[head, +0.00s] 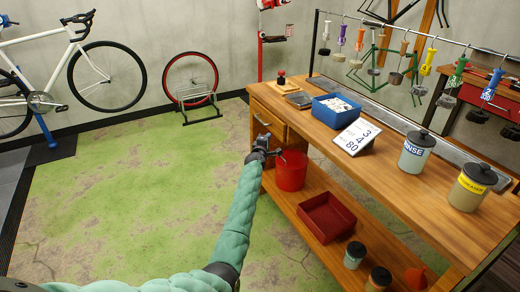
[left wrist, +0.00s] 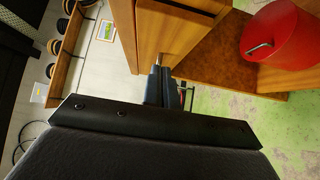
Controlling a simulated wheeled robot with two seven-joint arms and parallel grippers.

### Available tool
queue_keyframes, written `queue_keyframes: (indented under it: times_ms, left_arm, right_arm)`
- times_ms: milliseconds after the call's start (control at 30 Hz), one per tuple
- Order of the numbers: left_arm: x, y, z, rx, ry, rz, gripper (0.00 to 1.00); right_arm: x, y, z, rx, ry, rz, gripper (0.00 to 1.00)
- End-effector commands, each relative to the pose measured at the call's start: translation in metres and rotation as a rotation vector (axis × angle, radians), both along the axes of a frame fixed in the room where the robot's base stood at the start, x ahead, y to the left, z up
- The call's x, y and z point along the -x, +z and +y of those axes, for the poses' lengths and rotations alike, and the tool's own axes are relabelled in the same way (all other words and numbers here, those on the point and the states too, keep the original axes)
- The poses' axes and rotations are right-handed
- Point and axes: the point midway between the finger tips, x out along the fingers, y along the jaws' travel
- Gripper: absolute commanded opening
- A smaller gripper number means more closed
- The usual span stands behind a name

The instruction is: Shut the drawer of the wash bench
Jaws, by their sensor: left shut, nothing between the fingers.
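The wooden wash bench (head: 400,150) stands on the right. The drawer front looks about level with the bench body, but I cannot tell whether a small gap remains. My left gripper (head: 263,142) is at the lower part of the drawer front, shut and empty. In the left wrist view its fingertips (left wrist: 158,84) are close to a wooden panel (left wrist: 167,32); contact is not clear. My left arm hides part of the bench's end. My right gripper is not in view.
A blue box (head: 336,111), a number card (head: 357,136) and canisters are on the bench top. The green floor to the left is clear.

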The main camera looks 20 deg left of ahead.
Motion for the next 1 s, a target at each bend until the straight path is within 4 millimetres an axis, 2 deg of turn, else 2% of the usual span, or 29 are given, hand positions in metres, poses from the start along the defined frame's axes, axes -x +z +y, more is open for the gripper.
queue_keyframes:
  times_ms: [200, 433, 600, 833, 1000]
  left_arm:
    - [0.038, -0.003, -0.003, 0.002, 0.002, 0.000, 0.00]
    - [0.068, -0.003, -0.004, 0.001, 0.002, 0.001, 0.00]
    - [0.078, -0.002, -0.005, 0.001, 0.002, 0.001, 0.00]
    - [0.080, -0.002, -0.005, -0.032, -0.001, 0.006, 0.00]
    - [0.079, -0.018, -0.023, -0.149, -0.099, 0.092, 0.00]
  right_arm:
    - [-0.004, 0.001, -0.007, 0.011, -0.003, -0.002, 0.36]
    - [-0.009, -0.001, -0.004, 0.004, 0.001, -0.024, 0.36]
    - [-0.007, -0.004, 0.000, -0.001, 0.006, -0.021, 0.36]
    - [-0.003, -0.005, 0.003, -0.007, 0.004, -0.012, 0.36]
    - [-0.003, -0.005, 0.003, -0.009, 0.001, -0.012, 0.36]
